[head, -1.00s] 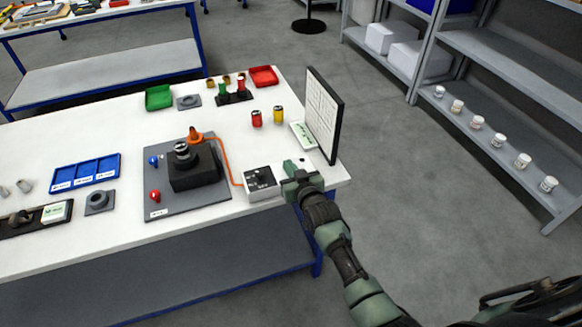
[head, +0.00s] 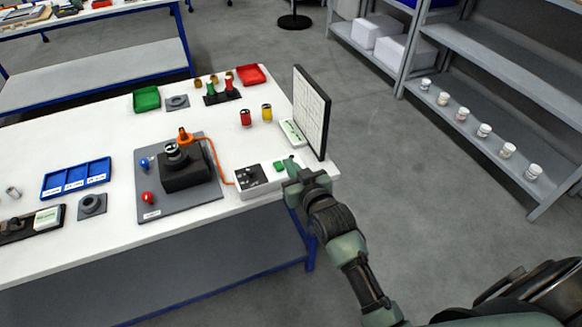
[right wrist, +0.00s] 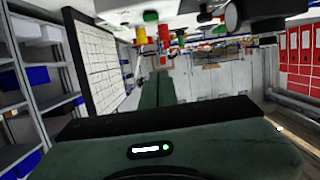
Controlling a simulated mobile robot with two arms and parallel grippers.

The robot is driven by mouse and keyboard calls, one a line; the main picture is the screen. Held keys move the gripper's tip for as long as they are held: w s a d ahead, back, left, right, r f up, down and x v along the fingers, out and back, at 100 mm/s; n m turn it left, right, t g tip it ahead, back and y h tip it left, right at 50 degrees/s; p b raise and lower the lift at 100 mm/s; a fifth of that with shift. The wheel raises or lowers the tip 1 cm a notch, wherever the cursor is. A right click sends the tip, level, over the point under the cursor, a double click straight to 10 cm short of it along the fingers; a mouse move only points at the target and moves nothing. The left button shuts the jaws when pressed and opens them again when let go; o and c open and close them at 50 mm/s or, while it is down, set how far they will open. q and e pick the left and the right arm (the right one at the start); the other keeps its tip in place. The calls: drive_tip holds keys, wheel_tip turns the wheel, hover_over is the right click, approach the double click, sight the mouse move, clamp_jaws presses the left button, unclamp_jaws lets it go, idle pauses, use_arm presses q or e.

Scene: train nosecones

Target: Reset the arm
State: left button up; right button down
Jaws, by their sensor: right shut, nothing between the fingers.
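My right gripper (head: 291,166) is shut and empty at the right front part of the white table, beside the control box (head: 250,178). I cannot tell whether the fingers touch the box. In the right wrist view, the shut dark green fingers (right wrist: 160,88) point away from the camera with nothing between them. My left gripper is not in view.
A grid board (head: 312,110) stands just behind the right gripper. The fixture plate (head: 160,205) carries a black block (head: 185,177) with an orange cable to the box. Red (head: 246,118) and yellow (head: 267,113) cylinders stand behind. Open floor (head: 420,210) lies right of the table.

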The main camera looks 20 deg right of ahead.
idle(0.5)
drive_tip(key=s+f+g+b, duration=0.15)
drive_tip(key=s+f, duration=0.35)
drive_tip(key=f, duration=0.7)
drive_tip(key=s+a+f+n+g+b, duration=0.1)
drive_tip(key=s+f+g, duration=0.3)
drive_tip(key=f, duration=0.8)
drive_tip(key=s+f+g+b, duration=0.1)
drive_tip(key=s+f, duration=0.5)
drive_tip(key=f, duration=0.6)
drive_tip(key=s+d+f+g+b, duration=0.1)
drive_tip(key=s+f+g, duration=0.1)
drive_tip(key=s+f, duration=0.5)
drive_tip(key=s+d+f+g+b, duration=0.1)
drive_tip(key=s+f+g, duration=0.2)
drive_tip(key=s+f, duration=0.4)
drive_tip(key=s+d+f+n+g+b, duration=0.1)
drive_tip(key=s+f, duration=0.5)
drive_tip(key=s, duration=1.5)
drive_tip(key=shift+s+d+f+g+h, duration=0.3)
drive_tip(key=shift+d+f+g, duration=0.15)
drive_tip(key=shift+g, duration=0.4)
